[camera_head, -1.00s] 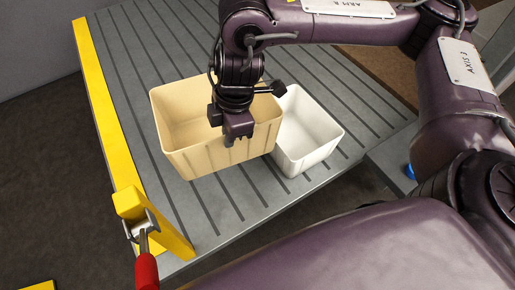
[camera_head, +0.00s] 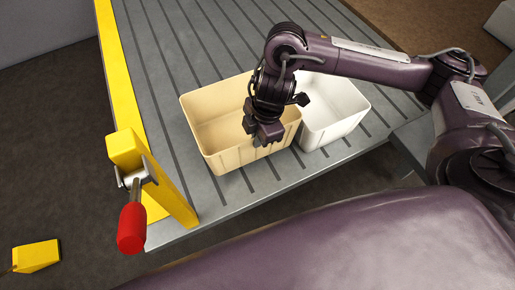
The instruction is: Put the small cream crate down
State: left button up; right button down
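The small cream crate (camera_head: 222,148) is upright and empty at the near side of the grey grooved table (camera_head: 165,75). My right gripper (camera_head: 263,138) comes from above onto the crate's near wall, with its fingers at the rim; it looks shut on that wall. The underside of the crate is hidden, so I cannot tell whether it touches the table. The arm covers part of the crate's inside and right rim. My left gripper is not in view.
A white crate (camera_head: 338,112) stands close at the right of the cream one. A yellow rail (camera_head: 118,75) runs along the table's left edge, with a red-handled clamp (camera_head: 132,228) at its near end. A yellow block (camera_head: 36,256) lies lower left. Grooved table beyond the crates is clear.

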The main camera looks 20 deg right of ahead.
aim_at(256, 150)
notch_tip(256, 150, down, 4)
jog(key=shift+f+b, duration=0.15)
jog(key=shift+b, duration=0.8)
jog(key=c, duration=2.1)
grip_release()
jog(key=shift+f, duration=0.15)
jog(key=o, duration=0.5)
jog(key=shift+c, duration=0.2)
